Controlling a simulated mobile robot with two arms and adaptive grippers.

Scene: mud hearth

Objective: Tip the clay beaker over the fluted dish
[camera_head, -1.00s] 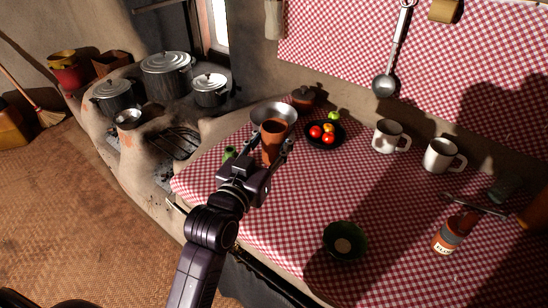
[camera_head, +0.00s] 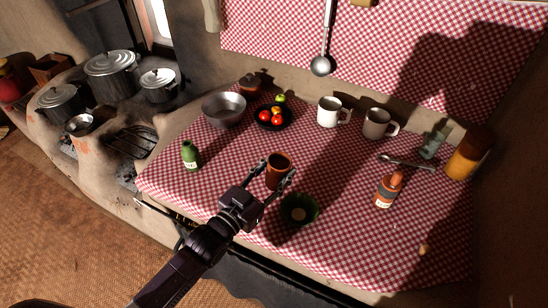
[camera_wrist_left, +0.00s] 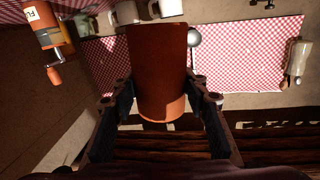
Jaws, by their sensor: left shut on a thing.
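The clay beaker (camera_head: 279,165) is a brown-orange cup, held about upright in my left gripper (camera_head: 277,174). It also fills the middle of the left wrist view (camera_wrist_left: 158,70), with a finger on each side. The beaker is just behind and slightly left of the dish in the head view, and seems raised above the cloth. The beaker's contents cannot be made out. The dish does not show in the left wrist view. My right gripper is not in view.
A green bottle (camera_head: 190,156) and a metal bowl (camera_head: 224,110) stand to the left. A black bowl of fruit (camera_head: 268,122) and two mugs (camera_head: 331,112) are behind. Cloth around the dish is clear.

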